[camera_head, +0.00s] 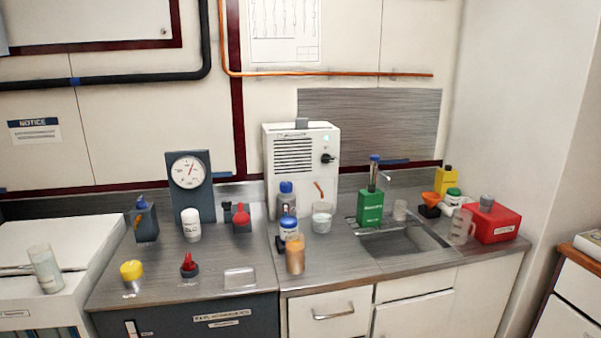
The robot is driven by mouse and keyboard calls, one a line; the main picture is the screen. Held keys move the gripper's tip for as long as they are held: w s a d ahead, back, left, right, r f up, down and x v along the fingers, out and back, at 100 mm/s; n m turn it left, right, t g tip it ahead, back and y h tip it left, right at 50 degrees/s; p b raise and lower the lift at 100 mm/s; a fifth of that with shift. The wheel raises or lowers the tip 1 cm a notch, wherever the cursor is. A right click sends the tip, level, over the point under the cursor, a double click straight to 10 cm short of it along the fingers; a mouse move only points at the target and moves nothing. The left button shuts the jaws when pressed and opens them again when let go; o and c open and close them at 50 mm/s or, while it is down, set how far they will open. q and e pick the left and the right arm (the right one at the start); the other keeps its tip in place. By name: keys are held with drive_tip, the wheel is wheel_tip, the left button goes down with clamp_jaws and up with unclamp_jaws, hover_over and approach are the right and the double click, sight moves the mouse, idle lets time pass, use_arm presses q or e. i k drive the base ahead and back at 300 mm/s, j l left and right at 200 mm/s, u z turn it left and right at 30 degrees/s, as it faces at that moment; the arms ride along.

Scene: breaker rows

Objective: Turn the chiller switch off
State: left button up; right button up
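A white boxy unit (301,199) with a dark slotted grille stands against the back wall in the head view; it looks like the chiller. A black knob or switch (327,158) sits on the right side of its front face, with a short part pointing right. The lettering on the unit is too small to read, so I cannot tell the switch's setting. Bottles and a glass beaker (321,218) stand in front of its lower part and hide some of it. Neither of my grippers is in view.
A dial gauge (188,171) stands left of the unit. A red knob (189,267) and a yellow-topped item (131,271) are on the front left counter. A green bottle (370,208) stands by the sink (405,241). A red box (493,223) is far right.

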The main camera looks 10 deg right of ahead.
sight(326, 159)
drive_tip(key=i+l+u, duration=0.1)
drive_tip(key=l, duration=0.35)
drive_tip(key=i+l, duration=0.15)
drive_tip(key=l, duration=0.25)
drive_tip(key=i+l+u, duration=0.15)
drive_tip(key=l, duration=0.75)
drive_tip(key=i+u, duration=0.05)
